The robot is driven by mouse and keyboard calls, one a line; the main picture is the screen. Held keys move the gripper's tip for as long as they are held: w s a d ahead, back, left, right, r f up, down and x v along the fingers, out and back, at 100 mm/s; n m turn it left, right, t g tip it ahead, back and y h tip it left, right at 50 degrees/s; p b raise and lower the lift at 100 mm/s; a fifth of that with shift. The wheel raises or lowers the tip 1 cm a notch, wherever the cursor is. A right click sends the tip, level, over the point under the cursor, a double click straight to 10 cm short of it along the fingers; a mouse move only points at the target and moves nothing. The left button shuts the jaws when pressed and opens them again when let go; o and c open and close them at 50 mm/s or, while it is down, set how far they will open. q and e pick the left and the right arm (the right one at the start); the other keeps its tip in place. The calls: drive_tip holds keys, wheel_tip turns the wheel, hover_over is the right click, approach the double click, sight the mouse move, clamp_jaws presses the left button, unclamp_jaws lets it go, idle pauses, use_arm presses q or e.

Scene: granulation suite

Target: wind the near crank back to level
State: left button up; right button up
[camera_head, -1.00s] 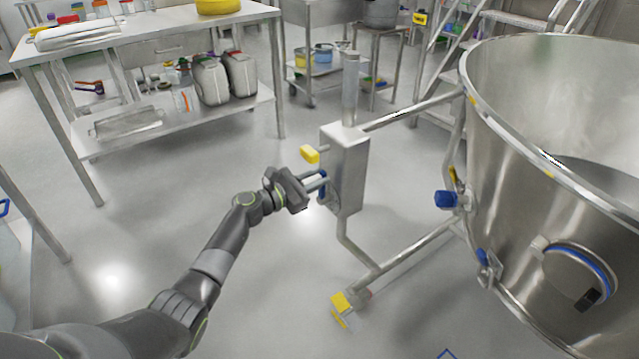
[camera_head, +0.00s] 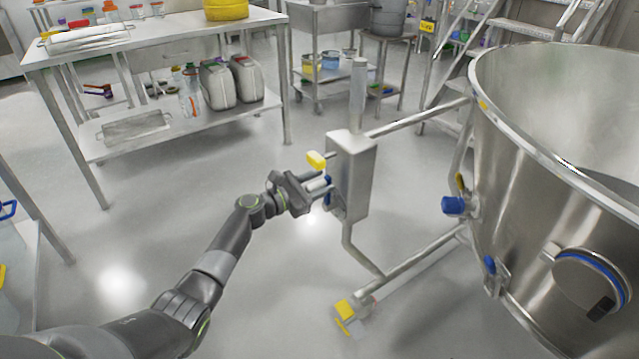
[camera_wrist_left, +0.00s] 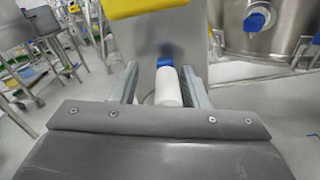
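A grey metal box (camera_head: 352,178) stands on the frame beside the large steel bowl. On its left face is the near crank, with a blue part (camera_head: 328,188) and a pale grip (camera_head: 317,184). My left gripper (camera_head: 318,187) reaches it from the left. In the left wrist view, the pale grip (camera_wrist_left: 168,88) lies between the two fingers (camera_wrist_left: 162,85), with a gap on its left side and little room on its right. The blue part (camera_wrist_left: 165,61) is just beyond it. The fingers look open around the grip. My right gripper is not in view.
The steel bowl (camera_head: 520,190) stands at right. A steel bench (camera_head: 160,45) stands at back left. Open floor lies between.

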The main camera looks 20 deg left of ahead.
use_arm(q)
drive_tip(key=shift+d, duration=0.1)
drive_tip(key=shift+s, duration=0.2)
drive_tip(key=p+v, duration=0.1)
drive_tip(key=v, duration=1.6)
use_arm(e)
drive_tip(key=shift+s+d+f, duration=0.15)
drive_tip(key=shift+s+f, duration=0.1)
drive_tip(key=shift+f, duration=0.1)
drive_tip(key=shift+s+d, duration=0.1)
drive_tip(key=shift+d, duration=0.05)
